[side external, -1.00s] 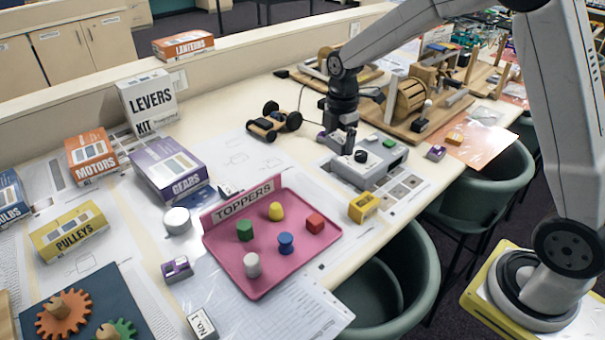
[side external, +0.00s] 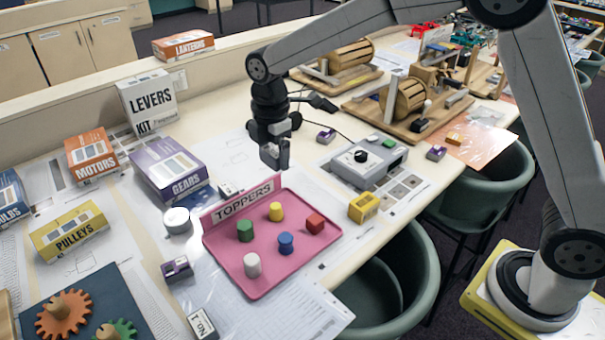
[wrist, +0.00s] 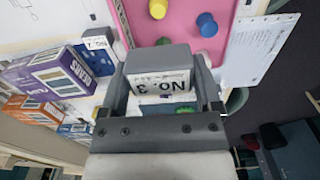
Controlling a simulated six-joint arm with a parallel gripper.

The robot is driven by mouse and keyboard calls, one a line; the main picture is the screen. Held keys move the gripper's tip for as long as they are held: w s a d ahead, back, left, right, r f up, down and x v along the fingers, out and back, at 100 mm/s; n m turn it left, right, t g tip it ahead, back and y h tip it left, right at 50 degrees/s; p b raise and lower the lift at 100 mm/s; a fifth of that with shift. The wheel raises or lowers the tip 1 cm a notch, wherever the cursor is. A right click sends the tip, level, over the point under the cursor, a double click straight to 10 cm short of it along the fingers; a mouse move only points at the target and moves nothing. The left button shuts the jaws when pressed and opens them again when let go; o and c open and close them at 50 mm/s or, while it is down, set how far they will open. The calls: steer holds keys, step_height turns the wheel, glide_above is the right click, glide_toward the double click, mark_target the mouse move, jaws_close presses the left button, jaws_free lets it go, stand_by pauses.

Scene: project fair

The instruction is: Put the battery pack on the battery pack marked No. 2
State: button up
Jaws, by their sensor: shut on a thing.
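My gripper (side external: 274,157) is shut on a grey battery pack (wrist: 160,57) with a white label reading No. 3. The battery pack marked No. 2 (wrist: 100,42) is at the upper left of the wrist view, apart from the held pack. In the side view, a small white-labelled pack (side external: 229,190) lies behind the tray sign; its number is too small to read there.
The pink TOPPERS tray (side external: 222,257) holds several coloured pegs. A round white tin (side external: 177,220) and the GEARS box (side external: 168,168) stand left of it. A pack labelled No. 1 (side external: 202,324) lies in front. A grey control box (side external: 368,163) stands to the right.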

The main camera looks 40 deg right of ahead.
steer(key=shift+a+r, duration=0.1)
steer(key=shift+a, duration=0.65)
steer(key=shift+w+a+f, duration=1)
steer(key=shift+w+f, duration=1.05)
steer(key=shift+w, duration=2.3)
glide_above(228, 188)
steer(key=shift+s+f, duration=0.15)
steer(key=shift+f, duration=2.55)
steer(key=shift+f, duration=1.75)
steer(key=shift+f, duration=0.15)
steer(key=o, duration=1.1)
